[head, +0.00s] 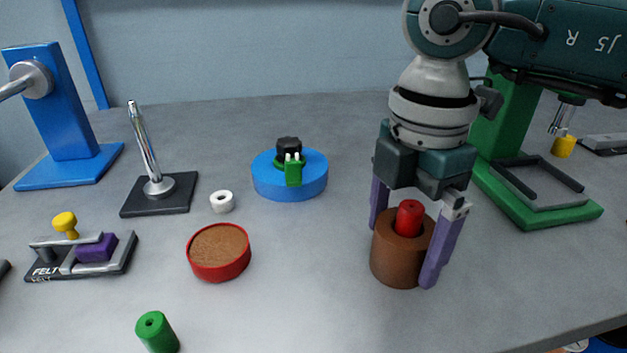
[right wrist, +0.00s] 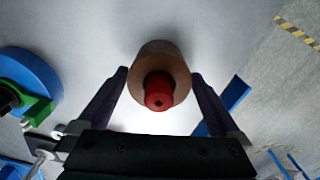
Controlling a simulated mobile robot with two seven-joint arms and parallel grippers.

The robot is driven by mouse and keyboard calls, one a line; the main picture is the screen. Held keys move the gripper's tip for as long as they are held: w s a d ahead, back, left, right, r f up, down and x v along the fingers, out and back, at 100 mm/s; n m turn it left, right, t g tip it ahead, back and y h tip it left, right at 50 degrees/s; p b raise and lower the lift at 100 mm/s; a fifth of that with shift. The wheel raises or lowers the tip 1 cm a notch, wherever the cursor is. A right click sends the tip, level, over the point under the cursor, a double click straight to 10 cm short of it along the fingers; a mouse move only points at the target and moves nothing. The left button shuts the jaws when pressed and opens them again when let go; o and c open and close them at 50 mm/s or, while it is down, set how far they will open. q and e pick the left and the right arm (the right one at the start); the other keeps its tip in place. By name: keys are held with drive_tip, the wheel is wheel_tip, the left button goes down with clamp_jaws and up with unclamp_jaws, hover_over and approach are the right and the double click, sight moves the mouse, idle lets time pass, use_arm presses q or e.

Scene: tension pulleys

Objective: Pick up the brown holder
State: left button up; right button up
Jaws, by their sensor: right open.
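The brown holder (head: 393,262) is a short upright cylinder on the grey table, right of centre in the head view. A red piece (head: 410,217) stands up out of its top. My right gripper (head: 406,248) points down with its purple fingers open on either side of the holder. In the right wrist view the holder (right wrist: 178,62) and the red piece (right wrist: 158,92) lie between the open fingertips (right wrist: 160,78), with gaps visible on both sides. The holder rests on the table. My left gripper is in neither view.
A blue disc (head: 265,182) with a black knob and green clip stands left of the gripper. A red-rimmed round dish (head: 218,270), a white ring (head: 222,202) and a green cylinder (head: 160,335) lie further left. A green stand (head: 530,205) is at the right.

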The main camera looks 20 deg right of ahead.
drive_tip(key=shift+f, duration=0.7)
drive_tip(key=c, duration=1.4)
drive_tip(key=shift+r, duration=0.15)
